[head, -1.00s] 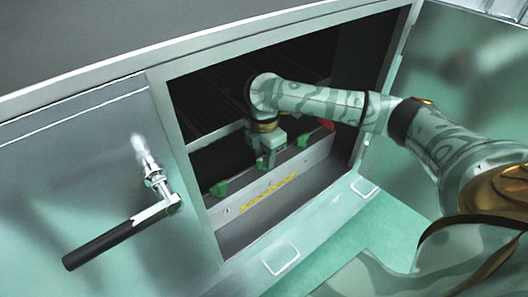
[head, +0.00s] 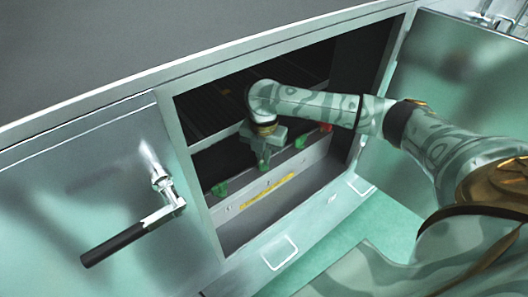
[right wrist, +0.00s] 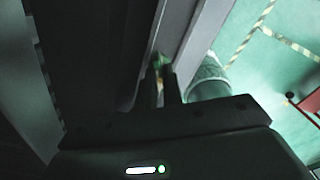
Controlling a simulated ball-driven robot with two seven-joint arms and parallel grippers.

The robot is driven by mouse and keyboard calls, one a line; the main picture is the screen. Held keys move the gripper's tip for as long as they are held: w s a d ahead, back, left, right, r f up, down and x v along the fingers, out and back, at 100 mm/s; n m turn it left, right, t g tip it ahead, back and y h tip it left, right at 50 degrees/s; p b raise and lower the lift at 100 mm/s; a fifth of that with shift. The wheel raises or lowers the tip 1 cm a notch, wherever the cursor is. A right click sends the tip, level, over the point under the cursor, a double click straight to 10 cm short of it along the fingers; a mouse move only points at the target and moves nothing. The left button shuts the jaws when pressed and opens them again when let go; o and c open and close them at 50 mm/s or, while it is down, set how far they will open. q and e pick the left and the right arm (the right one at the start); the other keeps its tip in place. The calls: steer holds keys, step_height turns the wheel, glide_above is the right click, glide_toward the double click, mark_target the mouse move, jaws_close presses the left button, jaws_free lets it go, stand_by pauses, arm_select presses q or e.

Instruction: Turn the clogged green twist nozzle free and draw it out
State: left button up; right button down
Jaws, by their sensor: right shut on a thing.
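Green twist nozzles sit along a grey rail inside the open cabinet. My right gripper (head: 264,160) reaches into the cabinet and is shut on the middle green nozzle (right wrist: 158,62), which shows at its fingertips in the right wrist view. In the head view the fingers largely cover this nozzle, and I cannot tell whether it is still seated. Another green nozzle (head: 220,188) sits to the left and one (head: 301,141) to the right, both clear of the gripper. My left gripper is not in view.
A red part (head: 326,127) sits at the rail's right end. A yellow strip (head: 267,191) marks the panel below. The cabinet opening's frame (head: 184,160) surrounds my arm. A door with a black-gripped handle (head: 112,245) stands left, and an open door (head: 470,80) right.

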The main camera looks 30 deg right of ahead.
stand_by(0.5)
steer(key=n+p, duration=0.1)
steer(key=n, duration=0.1)
steer(key=shift+r+n, duration=0.1)
steer(key=shift+n, duration=0.3)
steer(key=shift+n+p, duration=0.3)
steer(key=shift+n, duration=1.6)
steer(key=n, duration=0.2)
steer(key=shift+n+p, duration=0.35)
steer(key=shift+n, duration=1.25)
steer(key=shift+r+p, duration=1.1)
steer(key=shift+p, duration=0.35)
